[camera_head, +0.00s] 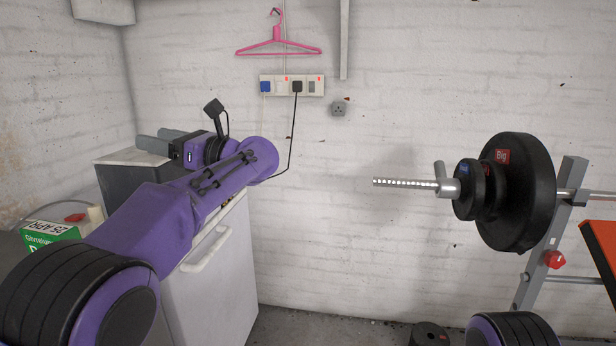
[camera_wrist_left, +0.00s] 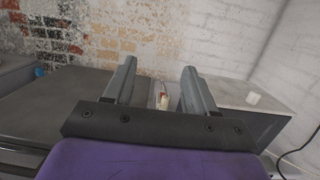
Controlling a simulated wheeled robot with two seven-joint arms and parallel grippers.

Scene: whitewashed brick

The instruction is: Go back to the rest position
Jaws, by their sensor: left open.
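My left gripper (camera_head: 160,140) reaches in from the left on its purple arm and points left, above the top of a white cabinet-like appliance (camera_head: 222,275). In the left wrist view its two grey fingers (camera_wrist_left: 158,88) stand apart with nothing held between them. A small red and white item (camera_wrist_left: 163,101) shows beyond the gap between the fingers, apart from them. My right gripper is not in view; only a dark and purple part of my own body shows at the bottom right of the head view.
A barbell with black plates (camera_head: 522,190) sticks out from a rack (camera_head: 555,235) on the right. A green and white box (camera_head: 50,235) lies at the left. A pink hanger (camera_head: 278,48) and sockets (camera_head: 292,85) with a hanging cable are on the white brick wall. A dark round object (camera_head: 428,334) is on the floor.

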